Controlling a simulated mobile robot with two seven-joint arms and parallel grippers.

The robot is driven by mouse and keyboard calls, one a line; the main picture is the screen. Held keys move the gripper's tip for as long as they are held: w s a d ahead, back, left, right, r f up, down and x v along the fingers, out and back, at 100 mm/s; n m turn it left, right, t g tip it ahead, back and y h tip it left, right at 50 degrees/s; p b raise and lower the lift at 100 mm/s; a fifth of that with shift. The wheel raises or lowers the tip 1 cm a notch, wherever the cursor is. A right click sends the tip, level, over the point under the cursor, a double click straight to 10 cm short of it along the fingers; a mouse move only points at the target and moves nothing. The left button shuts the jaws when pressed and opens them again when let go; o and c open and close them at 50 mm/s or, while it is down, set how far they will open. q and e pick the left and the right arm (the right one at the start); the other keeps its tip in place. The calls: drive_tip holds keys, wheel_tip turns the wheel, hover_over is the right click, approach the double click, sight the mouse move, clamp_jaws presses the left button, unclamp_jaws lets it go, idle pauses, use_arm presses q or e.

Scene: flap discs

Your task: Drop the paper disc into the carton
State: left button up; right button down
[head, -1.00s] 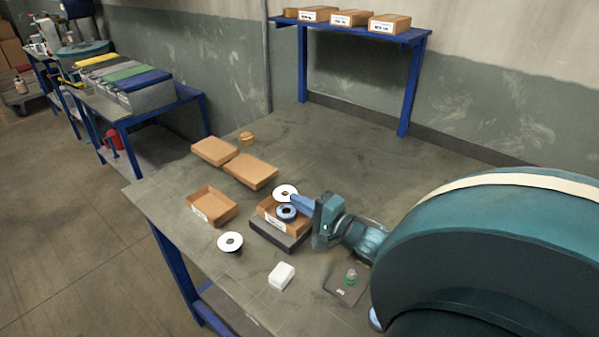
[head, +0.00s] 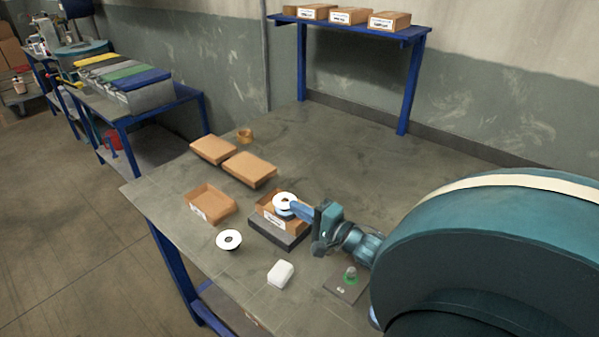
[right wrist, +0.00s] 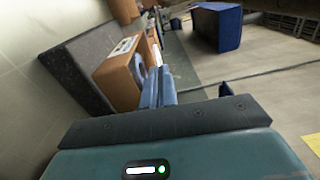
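The paper disc (head: 285,198), white with a dark centre hole, is at the fingertips of my right gripper (head: 291,207), over the open carton (head: 272,221). The gripper comes in from the right and looks shut on the disc's edge. The carton stands on a dark block (head: 277,234). The disc and fingers hide much of the carton's inside. In the right wrist view, the blue fingers (right wrist: 157,87) lie close together beside the carton (right wrist: 119,76); I cannot make out the paper disc clearly there. My left gripper is not in view.
Another white disc (head: 229,240) lies near the table's front edge. An open carton (head: 211,205), two closed-looking cartons (head: 250,169) and a tape roll (head: 245,135) are to the left. A white box (head: 281,273) and a grey plate (head: 346,287) are in front.

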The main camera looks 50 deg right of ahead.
drive_tip(key=shift+f, duration=0.15)
drive_tip(key=c, duration=1.6)
unclamp_jaws()
drive_tip(key=shift+s, duration=0.15)
drive_tip(key=shift+c, duration=0.2)
drive_tip(key=shift+f, duration=0.2)
drive_tip(key=shift+a+f, duration=0.1)
drive_tip(key=shift+r, duration=0.3)
wheel_tip(320, 180, up, 7)
drive_tip(key=p, duration=0.1)
